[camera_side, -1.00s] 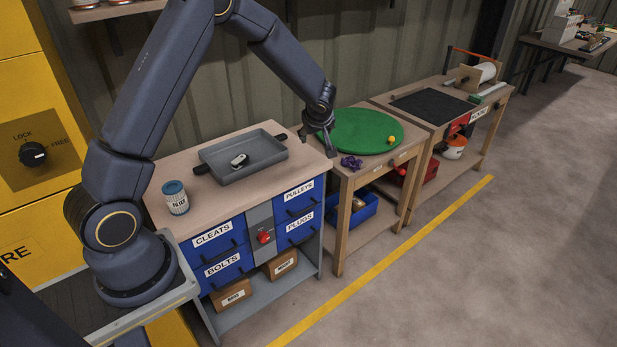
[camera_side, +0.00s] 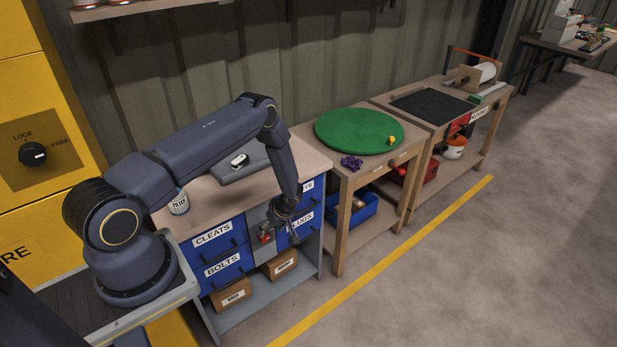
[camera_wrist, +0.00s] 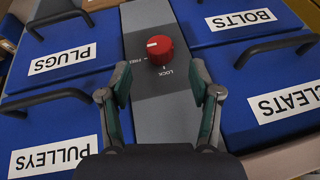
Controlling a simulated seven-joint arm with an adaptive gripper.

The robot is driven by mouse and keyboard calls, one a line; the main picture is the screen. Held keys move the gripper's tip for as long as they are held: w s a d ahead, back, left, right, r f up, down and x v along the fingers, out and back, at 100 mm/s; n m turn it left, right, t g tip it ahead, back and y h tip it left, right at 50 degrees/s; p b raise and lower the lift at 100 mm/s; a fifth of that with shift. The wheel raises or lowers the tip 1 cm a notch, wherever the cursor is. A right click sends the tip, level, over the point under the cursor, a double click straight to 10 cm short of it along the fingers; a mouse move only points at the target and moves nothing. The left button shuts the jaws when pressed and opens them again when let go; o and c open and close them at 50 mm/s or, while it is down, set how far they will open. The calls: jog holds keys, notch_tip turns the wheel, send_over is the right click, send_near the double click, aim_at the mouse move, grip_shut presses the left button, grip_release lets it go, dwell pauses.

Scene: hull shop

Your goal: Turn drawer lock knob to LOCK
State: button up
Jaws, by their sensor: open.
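The red drawer lock knob (camera_wrist: 160,47) is on the grey panel (camera_wrist: 165,115) between the blue drawers. It also shows in the side view (camera_side: 265,238). In the wrist view its white mark is on its left side, towards the FREE label (camera_wrist: 138,60). The LOCK label (camera_wrist: 168,73) is below the knob. My gripper (camera_wrist: 161,75) is open, its two fingers either side of the panel strip just below the knob in the wrist view. The fingers do not grip the knob. In the side view my gripper (camera_side: 278,225) is at the drawer front.
Labelled blue drawers with dark bar handles flank the panel; the PLUGS drawer (camera_wrist: 60,40) and BOLTS drawer (camera_wrist: 240,15) are beside the knob. A black knob (camera_side: 33,154) with LOCK and FREE labels is on the yellow cabinet (camera_side: 20,90). A grey tray (camera_side: 255,160) is on the benchtop.

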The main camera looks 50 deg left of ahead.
aim_at(265, 239)
jog(key=x, duration=0.7)
jog(key=c, duration=1.1)
jog(key=shift+c, duration=0.2)
jog(key=shift+r+t, duration=0.1)
jog(key=shift+t, duration=0.5)
jog(key=shift+s+n+t, duration=0.2)
jog(key=shift+n+t, duration=0.1)
jog(key=shift+t, duration=0.9)
jog(key=shift+n+t, duration=0.3)
jog(key=shift+t, duration=0.6)
